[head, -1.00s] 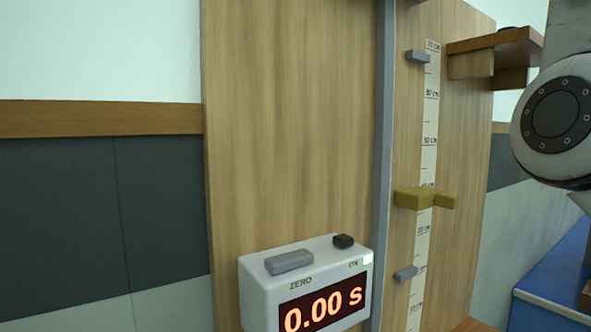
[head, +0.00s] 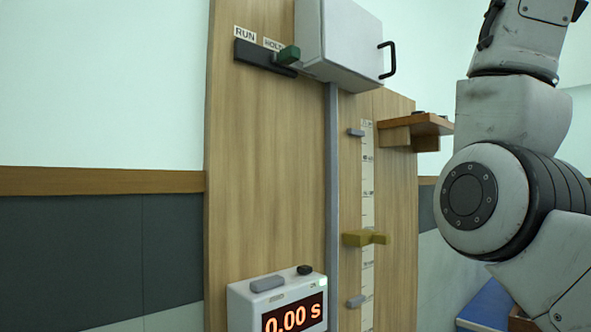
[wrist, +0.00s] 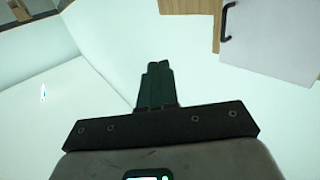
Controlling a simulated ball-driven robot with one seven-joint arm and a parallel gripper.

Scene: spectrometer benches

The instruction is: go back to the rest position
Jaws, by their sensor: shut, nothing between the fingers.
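My gripper (wrist: 156,68) shows in the wrist view with its dark green fingers together and nothing between them. It points at pale wall and is apart from everything around it. In the head view my arm stands on the right side, and the gripper is out of that picture.
A wooden board (head: 265,150) carries a grey box (head: 340,40) with a black handle, a RUN/HOLD slider (head: 288,54), a scale (head: 367,180) with a yellow bracket (head: 362,239), and a timer (head: 278,303) reading 0.00 s. A small shelf (head: 418,124) juts out beside my arm.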

